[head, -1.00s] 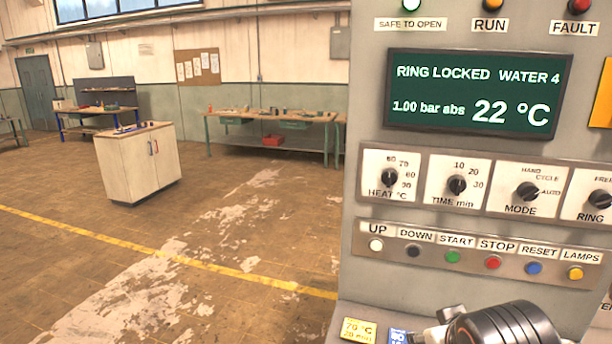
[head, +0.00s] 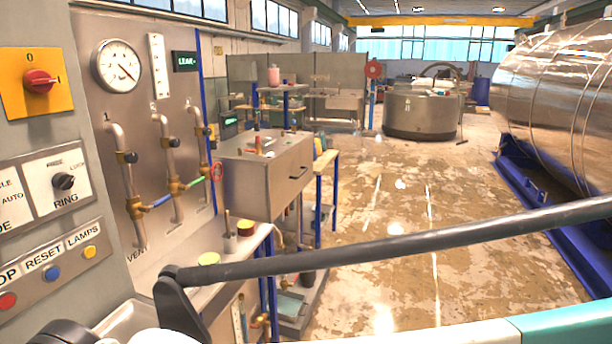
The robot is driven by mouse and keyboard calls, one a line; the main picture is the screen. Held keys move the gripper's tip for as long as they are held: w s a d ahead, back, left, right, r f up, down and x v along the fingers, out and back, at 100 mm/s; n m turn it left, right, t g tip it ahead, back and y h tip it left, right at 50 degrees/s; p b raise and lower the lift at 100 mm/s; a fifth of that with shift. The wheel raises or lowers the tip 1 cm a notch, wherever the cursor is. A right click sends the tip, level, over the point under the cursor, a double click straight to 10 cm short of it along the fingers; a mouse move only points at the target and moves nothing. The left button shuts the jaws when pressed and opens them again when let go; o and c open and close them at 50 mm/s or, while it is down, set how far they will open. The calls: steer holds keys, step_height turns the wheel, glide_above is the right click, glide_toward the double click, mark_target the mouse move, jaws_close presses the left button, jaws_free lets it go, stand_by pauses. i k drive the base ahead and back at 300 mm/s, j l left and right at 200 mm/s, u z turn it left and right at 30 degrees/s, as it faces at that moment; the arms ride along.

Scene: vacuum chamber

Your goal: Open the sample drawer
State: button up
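A grey metal cabinet box (head: 250,180) stands just left of the middle in the head view, beyond the gauge panel. Its right-hand face is a flat drawer-like front (head: 286,180) with a short dark handle (head: 298,172). This front looks flush with the box, so it appears shut. No label on it can be read, so I cannot confirm that it is the sample drawer. My gripper is not in view, and nothing is seen touching the handle.
A long dark bar (head: 400,241) crosses the foreground. The gauge panel (head: 90,130), with pipes and valves, stands at left. A large steel cylinder (head: 565,95) on a blue frame is at right. A round metal tank (head: 420,115) stands farther back. The floor between is mostly clear.

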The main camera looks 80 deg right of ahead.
mark_target(288, 175)
steer(key=z, duration=2.65)
steer(key=i+l, duration=1.3)
steer(key=i, duration=0.25)
steer(key=i+l, duration=0.15)
steer(key=i, duration=0.3)
steer(key=i+l, duration=0.15)
steer(key=i, duration=0.25)
steer(key=i+j, duration=0.6)
steer(key=j, duration=0.15)
